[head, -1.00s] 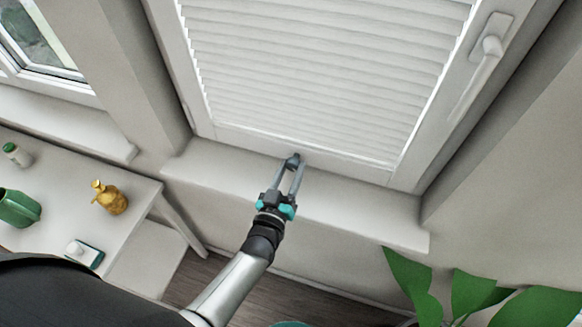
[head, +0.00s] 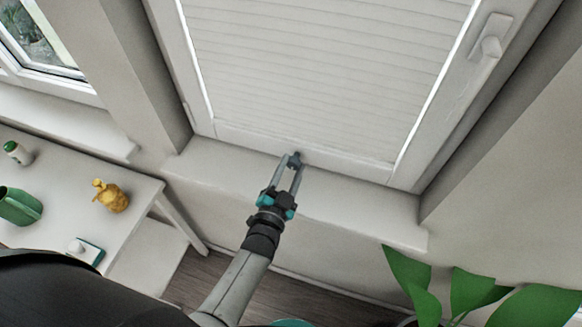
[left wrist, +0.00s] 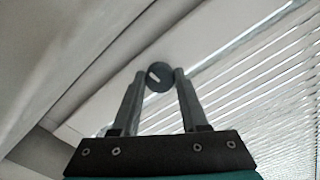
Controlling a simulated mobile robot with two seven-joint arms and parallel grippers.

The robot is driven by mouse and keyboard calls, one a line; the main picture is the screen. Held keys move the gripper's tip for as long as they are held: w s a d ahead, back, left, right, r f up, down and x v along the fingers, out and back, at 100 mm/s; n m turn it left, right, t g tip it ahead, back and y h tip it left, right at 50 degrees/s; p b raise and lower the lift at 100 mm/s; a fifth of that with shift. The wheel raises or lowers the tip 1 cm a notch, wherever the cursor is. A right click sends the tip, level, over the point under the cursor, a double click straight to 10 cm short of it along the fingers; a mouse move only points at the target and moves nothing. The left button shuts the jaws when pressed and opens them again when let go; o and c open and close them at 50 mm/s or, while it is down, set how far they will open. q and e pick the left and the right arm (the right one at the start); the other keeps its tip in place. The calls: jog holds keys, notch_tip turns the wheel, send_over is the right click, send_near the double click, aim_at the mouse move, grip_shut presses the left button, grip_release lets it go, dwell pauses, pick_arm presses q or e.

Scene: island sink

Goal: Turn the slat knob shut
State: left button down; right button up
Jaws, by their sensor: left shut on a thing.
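The slat knob is a small dark round knob (left wrist: 158,76) with a pale mark on its face, set on the window's bottom rail. In the head view the knob (head: 294,158) is small and partly covered by my fingertips. My left gripper (head: 292,166) reaches up to it, with a finger on each side. In the left wrist view my left gripper (left wrist: 158,80) is shut on the knob. The white slats (head: 320,70) lie flat in the head view, with bright strips along both sides of the blind. My right gripper is not in view.
A window handle (head: 490,46) is on the right frame. A sill (head: 370,212) runs below the window. A table (head: 60,190) at left holds a yellow bottle (head: 112,196), a green container (head: 20,206) and small items. Plant leaves (head: 480,295) stand at lower right.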

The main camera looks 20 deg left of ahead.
pick_arm(q)
jog(key=shift+m, duration=0.7)
jog(key=shift+c, duration=2.1)
grip_release()
jog(key=s, duration=1.5)
jog(key=shift+a+b, duration=0.25)
jog(key=shift+b, duration=0.15)
jog(key=shift+s, duration=0.1)
